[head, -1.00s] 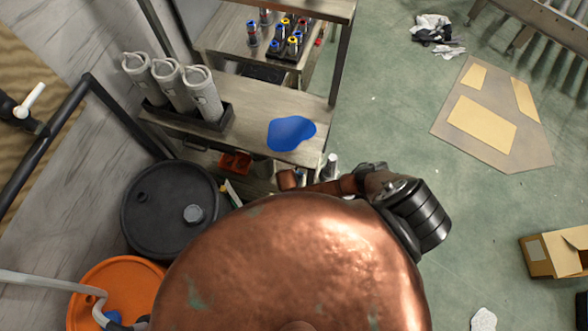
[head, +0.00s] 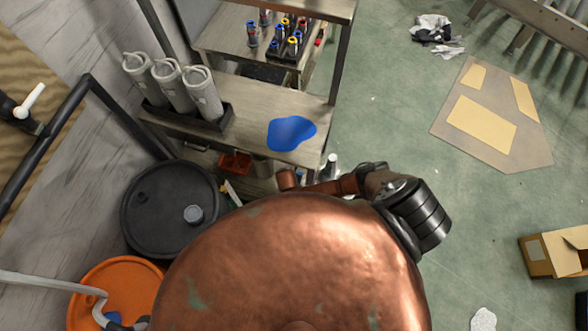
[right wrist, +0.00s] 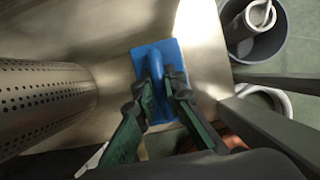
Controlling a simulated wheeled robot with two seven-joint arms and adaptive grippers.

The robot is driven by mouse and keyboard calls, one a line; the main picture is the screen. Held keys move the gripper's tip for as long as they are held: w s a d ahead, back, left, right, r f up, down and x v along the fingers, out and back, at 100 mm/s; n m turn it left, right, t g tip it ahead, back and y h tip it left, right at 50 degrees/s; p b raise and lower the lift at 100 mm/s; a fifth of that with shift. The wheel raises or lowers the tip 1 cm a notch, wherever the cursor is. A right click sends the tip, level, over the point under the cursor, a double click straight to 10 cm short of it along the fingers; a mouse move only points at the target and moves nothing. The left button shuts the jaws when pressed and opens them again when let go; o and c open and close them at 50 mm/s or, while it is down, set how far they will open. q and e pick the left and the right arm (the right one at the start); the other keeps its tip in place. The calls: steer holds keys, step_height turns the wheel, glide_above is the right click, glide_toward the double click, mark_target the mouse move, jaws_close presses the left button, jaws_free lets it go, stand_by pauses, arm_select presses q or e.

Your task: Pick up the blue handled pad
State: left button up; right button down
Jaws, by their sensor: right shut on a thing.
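The blue handled pad (right wrist: 154,62) shows in the right wrist view, a flat blue rectangle with a raised blue handle along its middle. My right gripper (right wrist: 161,88), with dark green fingers, has one finger on each side of the handle and is shut on it. The pad is over a brownish metal surface; I cannot tell whether it touches it. The fingers hide part of the pad's lower half. I cannot make out the pad or the right gripper in the head view. My left gripper is in neither view.
In the right wrist view, a perforated metal cylinder (right wrist: 45,98) is left of the pad and a grey bucket (right wrist: 265,42) is at upper right. In the head view, a shelf (head: 245,99) bears grey canisters (head: 170,84) and a flat blue patch (head: 291,133). A black drum (head: 150,225) stands left.

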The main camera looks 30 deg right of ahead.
steer(key=shift+r, duration=0.4)
step_height(320, 180, up, 2)
steer(key=shift+r+p, duration=0.15)
steer(key=shift+p, duration=0.35)
steer(key=s+a, duration=1.1)
steer(key=a, duration=0.2)
steer(key=shift+s+a, duration=0.35)
